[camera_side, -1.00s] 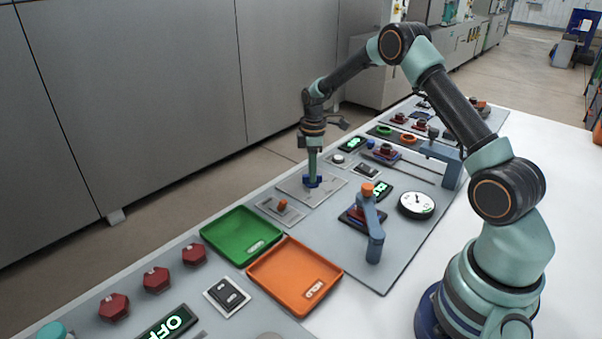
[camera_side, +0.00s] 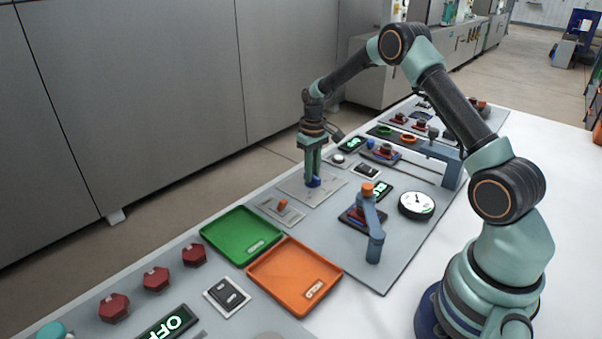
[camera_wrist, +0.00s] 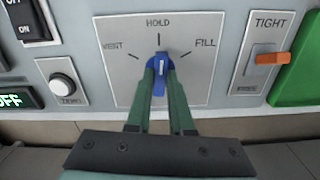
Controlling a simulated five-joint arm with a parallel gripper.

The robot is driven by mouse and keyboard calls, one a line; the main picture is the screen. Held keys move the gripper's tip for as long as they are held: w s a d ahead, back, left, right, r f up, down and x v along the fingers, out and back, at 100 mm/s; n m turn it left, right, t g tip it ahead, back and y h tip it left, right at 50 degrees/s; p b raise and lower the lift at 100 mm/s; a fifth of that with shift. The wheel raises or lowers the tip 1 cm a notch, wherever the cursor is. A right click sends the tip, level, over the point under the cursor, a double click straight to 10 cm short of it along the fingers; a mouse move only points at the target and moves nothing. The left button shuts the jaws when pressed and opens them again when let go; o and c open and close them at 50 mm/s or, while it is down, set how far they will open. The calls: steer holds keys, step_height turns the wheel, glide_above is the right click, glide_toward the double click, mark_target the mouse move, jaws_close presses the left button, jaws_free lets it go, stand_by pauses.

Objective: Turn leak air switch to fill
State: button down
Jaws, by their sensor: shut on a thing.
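The leak air switch is a blue knob (camera_wrist: 159,72) on a grey plate (camera_wrist: 117,72) marked VENT, HOLD and FILL. In the wrist view the knob's white line points up toward HOLD, with VENT at the left and FILL at the right. My gripper (camera_wrist: 160,68) is shut on the blue knob, one green finger on each side. In the side view, the blue knob (camera_side: 313,181) shows low between the fingers of my gripper (camera_side: 312,178), and the fingers hide part of it.
An orange toggle (camera_wrist: 271,58) marked TIGHT and FREE is right of the plate. The green tray (camera_side: 240,232) and orange tray (camera_side: 293,275) lie nearby. A blue lever post (camera_side: 372,230) stands closer to my base.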

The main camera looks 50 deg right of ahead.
steer(key=m, duration=0.5)
steer(key=shift+r+m, duration=0.1)
steer(key=shift+m, duration=0.2)
steer(key=m, duration=0.4)
steer(key=shift+m, duration=0.4)
steer(key=c, duration=0.8)
jaws_free()
step_height(320, 180, up, 12)
